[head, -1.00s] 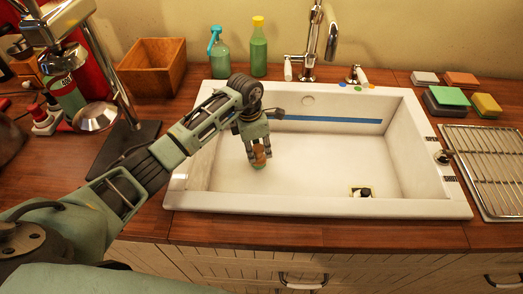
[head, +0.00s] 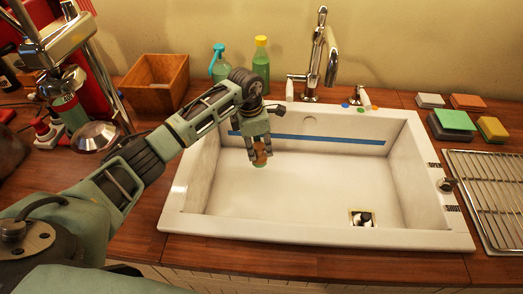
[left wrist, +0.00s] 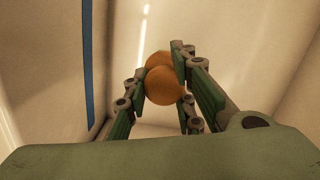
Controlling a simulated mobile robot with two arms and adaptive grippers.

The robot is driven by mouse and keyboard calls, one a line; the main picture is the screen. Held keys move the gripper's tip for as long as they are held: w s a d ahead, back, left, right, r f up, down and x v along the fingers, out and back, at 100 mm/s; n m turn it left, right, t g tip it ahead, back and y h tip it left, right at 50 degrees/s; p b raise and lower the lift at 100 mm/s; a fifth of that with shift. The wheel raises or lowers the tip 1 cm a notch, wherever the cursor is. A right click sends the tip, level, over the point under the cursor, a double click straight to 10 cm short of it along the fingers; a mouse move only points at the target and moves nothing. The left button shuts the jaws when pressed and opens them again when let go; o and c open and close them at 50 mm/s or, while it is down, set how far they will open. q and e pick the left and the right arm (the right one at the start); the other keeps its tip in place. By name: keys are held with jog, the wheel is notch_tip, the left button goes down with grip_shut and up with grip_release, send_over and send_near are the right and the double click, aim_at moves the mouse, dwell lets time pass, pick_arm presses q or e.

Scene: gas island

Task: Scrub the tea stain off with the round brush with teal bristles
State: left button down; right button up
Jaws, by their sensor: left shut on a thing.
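My left gripper (head: 260,146) is inside the white sink (head: 300,190), near its left end, pointing down. It is shut on the wooden handle of the round brush (head: 260,154), which shows as an orange-brown knob between the fingers in the left wrist view (left wrist: 163,84). A small greenish bit shows under the handle in the head view; the bristles are mostly hidden. I cannot tell whether the brush touches the sink floor. No clear tea stain shows on the sink floor. My right gripper is not in view.
A blue strip (head: 330,140) runs along the sink's back wall, and the drain (head: 362,218) is at front right. The faucet (head: 318,60) and two bottles (head: 261,60) stand behind. Sponges (head: 455,122) and a wire rack (head: 485,185) are at right, a wooden box (head: 155,82) at left.

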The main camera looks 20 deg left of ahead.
pick_arm(q)
jog(key=shift+w+a+r+p, duration=0.1)
jog(key=shift+r+p, duration=0.1)
jog(key=shift+r, duration=0.2)
jog(key=shift+w+a+r+p, duration=0.1)
jog(key=shift+r+p, duration=0.1)
jog(key=shift+r, duration=0.2)
jog(key=shift+d+r+p, duration=0.1)
jog(key=shift+r+p, duration=0.25)
jog(key=shift+r, duration=0.35)
jog(key=shift+s+r, duration=0.1)
jog(key=shift+r, duration=0.1)
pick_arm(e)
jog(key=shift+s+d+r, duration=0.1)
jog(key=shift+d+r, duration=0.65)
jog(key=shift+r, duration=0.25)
pick_arm(q)
jog(key=shift+f, duration=0.1)
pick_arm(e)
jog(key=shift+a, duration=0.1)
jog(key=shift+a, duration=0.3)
